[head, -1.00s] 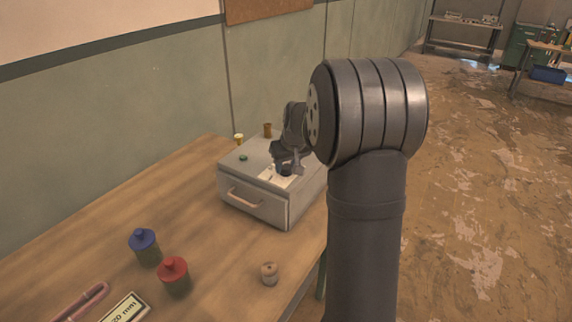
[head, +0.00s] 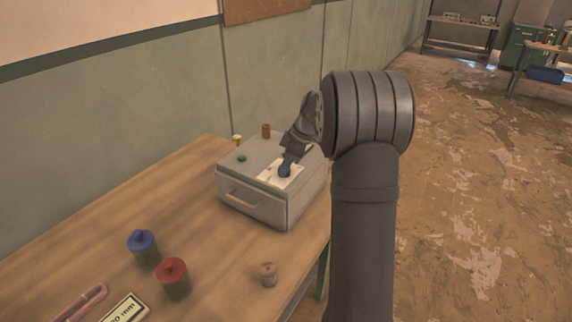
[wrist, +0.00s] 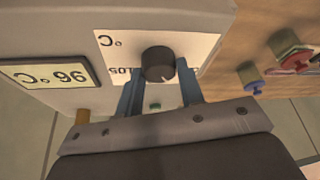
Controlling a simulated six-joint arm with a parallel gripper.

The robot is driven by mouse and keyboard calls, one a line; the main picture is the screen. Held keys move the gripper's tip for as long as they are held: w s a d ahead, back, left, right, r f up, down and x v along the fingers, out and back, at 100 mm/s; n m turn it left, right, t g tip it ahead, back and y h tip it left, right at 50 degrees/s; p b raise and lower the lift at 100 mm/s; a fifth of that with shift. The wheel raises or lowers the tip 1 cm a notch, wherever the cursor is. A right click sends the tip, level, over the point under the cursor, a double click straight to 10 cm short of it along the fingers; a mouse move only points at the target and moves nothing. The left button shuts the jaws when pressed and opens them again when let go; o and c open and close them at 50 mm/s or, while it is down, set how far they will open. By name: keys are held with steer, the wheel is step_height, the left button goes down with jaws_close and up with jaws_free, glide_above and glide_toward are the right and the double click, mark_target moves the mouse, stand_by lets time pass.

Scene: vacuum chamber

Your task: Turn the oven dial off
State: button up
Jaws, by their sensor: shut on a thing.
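The oven is a grey box (head: 253,206) with a handle on its front, standing on the wooden table. A white panel (head: 268,180) lies on its top; in the wrist view the panel (wrist: 115,45) has upside-down markings, including °C. The round black dial (wrist: 158,62) with a pale pointer mark sits on this panel. My gripper (wrist: 158,78) has its two blue fingers on either side of the dial and is shut on it. In the head view my gripper (head: 286,167) reaches down onto the panel and hides the dial.
A blue-topped jar (head: 142,243), a red-topped jar (head: 173,275) and a small knobbed piece (head: 268,274) stand on the table (head: 90,235). A green button (head: 241,158) and two small cylinders are near the oven's back.

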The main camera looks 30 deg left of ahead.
steer(key=n, duration=0.2)
steer(key=n+g+h, duration=0.1)
steer(key=n, duration=0.1)
steer(key=shift+w+f+n+g, duration=0.1)
steer(key=shift+n+g, duration=0.2)
stand_by(0.3)
steer(key=o, duration=1)
steer(key=v, duration=1.7)
steer(key=shift+w+r, duration=0.1)
steer(key=shift+r, duration=0.15)
steer(key=x, duration=1.7)
steer(key=shift+a+f, duration=0.1)
steer(key=shift+f, duration=0.1)
